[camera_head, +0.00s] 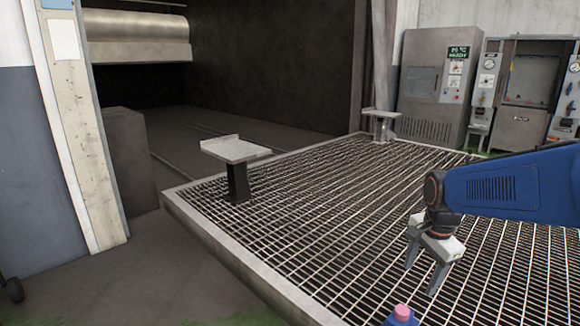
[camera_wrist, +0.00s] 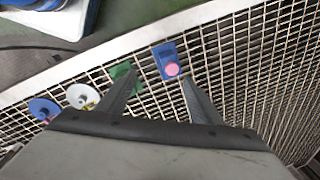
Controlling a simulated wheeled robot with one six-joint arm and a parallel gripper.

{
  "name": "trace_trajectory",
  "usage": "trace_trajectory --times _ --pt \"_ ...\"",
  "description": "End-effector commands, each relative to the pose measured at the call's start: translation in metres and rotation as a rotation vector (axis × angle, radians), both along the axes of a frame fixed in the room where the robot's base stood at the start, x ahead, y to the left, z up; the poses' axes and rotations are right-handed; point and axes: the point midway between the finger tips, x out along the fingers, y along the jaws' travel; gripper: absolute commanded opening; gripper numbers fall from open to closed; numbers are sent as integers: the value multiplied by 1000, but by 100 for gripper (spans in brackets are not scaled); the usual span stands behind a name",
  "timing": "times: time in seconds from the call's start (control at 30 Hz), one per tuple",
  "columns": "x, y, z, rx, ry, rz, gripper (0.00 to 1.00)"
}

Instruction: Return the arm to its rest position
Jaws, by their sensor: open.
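My gripper (camera_head: 422,278) hangs from my blue arm at the right of the head view, fingers pointing down over a metal grating (camera_head: 330,215). In the wrist view my gripper (camera_wrist: 158,80) shows two dark fingers spread apart, with nothing held between them. A blue piece with a pink round top (camera_wrist: 167,62) lies beyond the fingertips. The same blue and pink piece (camera_head: 402,315) shows at the bottom edge of the head view, below the gripper and apart from it.
In the wrist view a green piece (camera_wrist: 124,74), a white disc (camera_wrist: 80,96) and a blue disc (camera_wrist: 43,107) lie near the left finger. Two small pedestals (camera_head: 236,152) (camera_head: 381,118) stand on the grating. Grey cabinets (camera_head: 433,85) stand at the back right. The middle grating is clear.

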Motion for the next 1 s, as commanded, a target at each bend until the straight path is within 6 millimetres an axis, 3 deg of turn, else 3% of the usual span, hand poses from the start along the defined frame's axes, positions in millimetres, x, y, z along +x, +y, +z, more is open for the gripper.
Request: trace_trajectory --times 0.3,0.7,1.0 --pt "-75 21 24 -98 -85 457 59" --pt "-160 38 27 -267 -176 1008 59" --pt "-191 43 20 -348 -203 1224 59"
